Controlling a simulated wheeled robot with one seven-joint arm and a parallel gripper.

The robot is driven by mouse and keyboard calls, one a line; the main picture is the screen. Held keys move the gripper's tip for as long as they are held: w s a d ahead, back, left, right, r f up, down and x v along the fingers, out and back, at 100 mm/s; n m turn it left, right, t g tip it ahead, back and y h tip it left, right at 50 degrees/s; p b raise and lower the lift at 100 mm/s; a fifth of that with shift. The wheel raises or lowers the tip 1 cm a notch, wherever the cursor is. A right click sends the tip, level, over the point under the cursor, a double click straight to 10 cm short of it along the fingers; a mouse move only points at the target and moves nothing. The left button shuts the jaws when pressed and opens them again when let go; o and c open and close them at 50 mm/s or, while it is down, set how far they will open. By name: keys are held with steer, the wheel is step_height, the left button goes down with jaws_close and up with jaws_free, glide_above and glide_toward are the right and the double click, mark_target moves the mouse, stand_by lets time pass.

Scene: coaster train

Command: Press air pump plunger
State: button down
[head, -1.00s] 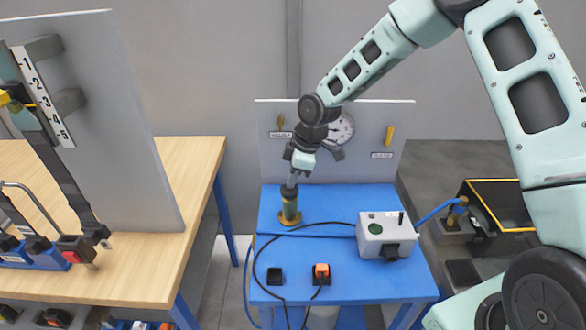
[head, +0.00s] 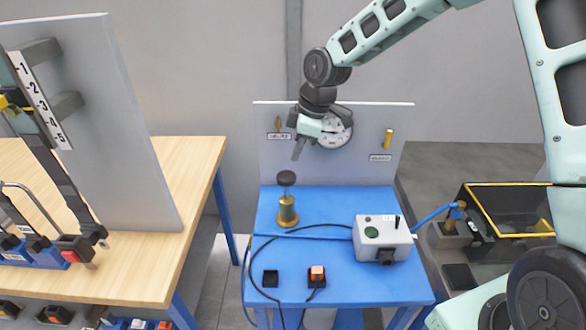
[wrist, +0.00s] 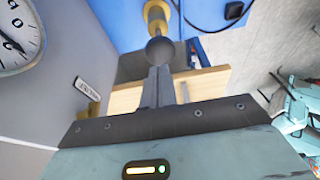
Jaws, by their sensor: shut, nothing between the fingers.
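The air pump stands on the blue table, with a brass cylinder (head: 288,212) and a black round plunger knob (head: 286,178) raised above it on a thin rod. My gripper (head: 297,152) is shut and empty, above the knob and apart from it in the head view. In the wrist view my shut fingers (wrist: 158,85) point toward the dark knob (wrist: 160,50), and the brass cylinder (wrist: 156,14) shows beyond it.
A grey panel behind the blue table (head: 330,285) carries a round dial gauge (head: 337,130) and yellow levers (head: 388,138), close to my wrist. A white box (head: 383,236), an orange switch (head: 317,273) and cables lie on the table. A wooden bench (head: 150,275) is at left.

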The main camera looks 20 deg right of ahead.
steer(key=shift+b+v, duration=0.3)
steer(key=shift+v, duration=1.7)
